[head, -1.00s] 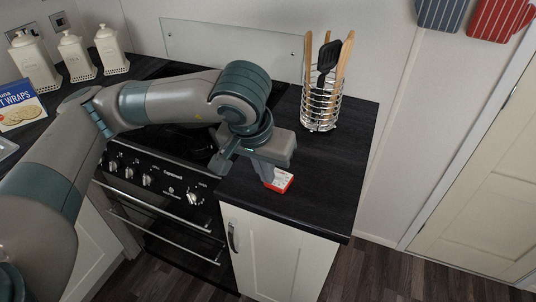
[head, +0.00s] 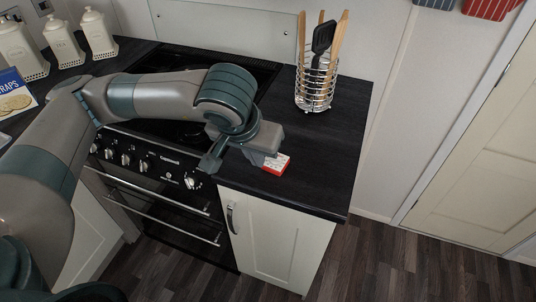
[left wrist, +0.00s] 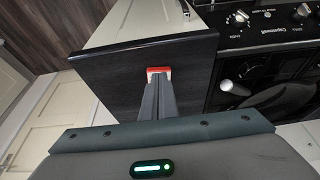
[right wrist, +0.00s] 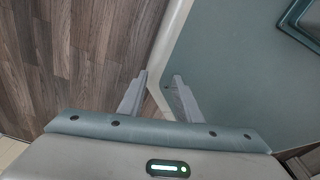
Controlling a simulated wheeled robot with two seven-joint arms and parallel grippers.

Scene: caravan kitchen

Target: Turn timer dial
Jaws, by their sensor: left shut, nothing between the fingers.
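A small red and white timer (head: 277,164) lies on the dark worktop right of the cooker. Its dial cannot be made out clearly. My left gripper (head: 262,157) is at the timer's left side in the head view, low over the worktop and partly covering it. In the left wrist view the fingers (left wrist: 158,84) are closed together with nothing between them, and their tips overlap the near side of the timer (left wrist: 158,70). I cannot tell whether they touch it. My right gripper (right wrist: 158,82) shows only in its wrist view, with its fingers apart and empty.
A wire utensil holder (head: 315,88) stands at the back of the worktop (head: 330,150). The black cooker (head: 150,170) with several knobs is to the left. White canisters (head: 62,42) stand at the far left. The worktop's right part is clear.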

